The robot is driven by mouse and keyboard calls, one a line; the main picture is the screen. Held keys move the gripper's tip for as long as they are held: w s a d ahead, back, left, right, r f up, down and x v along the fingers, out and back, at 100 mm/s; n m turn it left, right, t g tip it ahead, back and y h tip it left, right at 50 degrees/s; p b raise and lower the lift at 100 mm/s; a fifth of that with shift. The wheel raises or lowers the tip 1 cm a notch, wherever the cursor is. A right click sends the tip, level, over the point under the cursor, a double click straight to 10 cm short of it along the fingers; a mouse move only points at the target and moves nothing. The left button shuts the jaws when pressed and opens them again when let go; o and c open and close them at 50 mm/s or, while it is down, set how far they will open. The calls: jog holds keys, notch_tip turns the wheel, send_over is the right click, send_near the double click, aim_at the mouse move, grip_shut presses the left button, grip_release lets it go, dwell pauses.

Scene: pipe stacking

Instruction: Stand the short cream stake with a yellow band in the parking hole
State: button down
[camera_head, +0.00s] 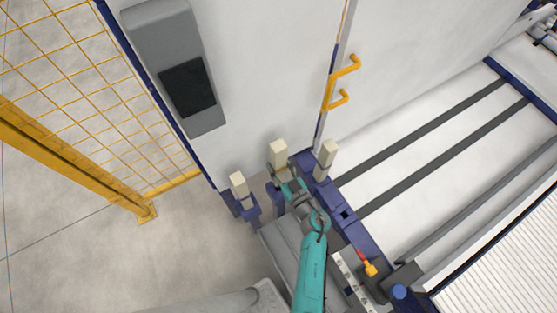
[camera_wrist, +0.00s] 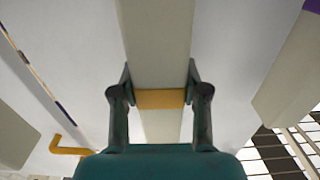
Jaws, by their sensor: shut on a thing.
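The cream stake with a yellow band (camera_head: 278,152) is upright between two other cream stakes in the head view. In the wrist view the stake (camera_wrist: 156,40) runs up the middle, and its yellow band (camera_wrist: 160,98) lies between my fingers. My gripper (camera_head: 282,176) is shut on it at the band; its fingers also show in the wrist view (camera_wrist: 160,85). A dark square hole (camera_head: 346,214) shows in the blue rail to the right of my arm. I cannot tell whether it is the parking hole. The stake's lower end is hidden behind my gripper.
One cream stake (camera_head: 239,187) stands in a blue bracket at left, another (camera_head: 327,160) at the blue rail at right. A grey panel box (camera_head: 175,65), a yellow handle (camera_head: 342,82) and a yellow mesh fence (camera_head: 95,95) are around. A red-and-yellow part (camera_head: 369,267) lies lower right.

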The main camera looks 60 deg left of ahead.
aim_at(281, 178)
jog(key=shift+f, duration=1.15)
jog(key=shift+f, duration=1.25)
jog(key=shift+f, duration=1.05)
jog(key=c, duration=0.5)
grip_release()
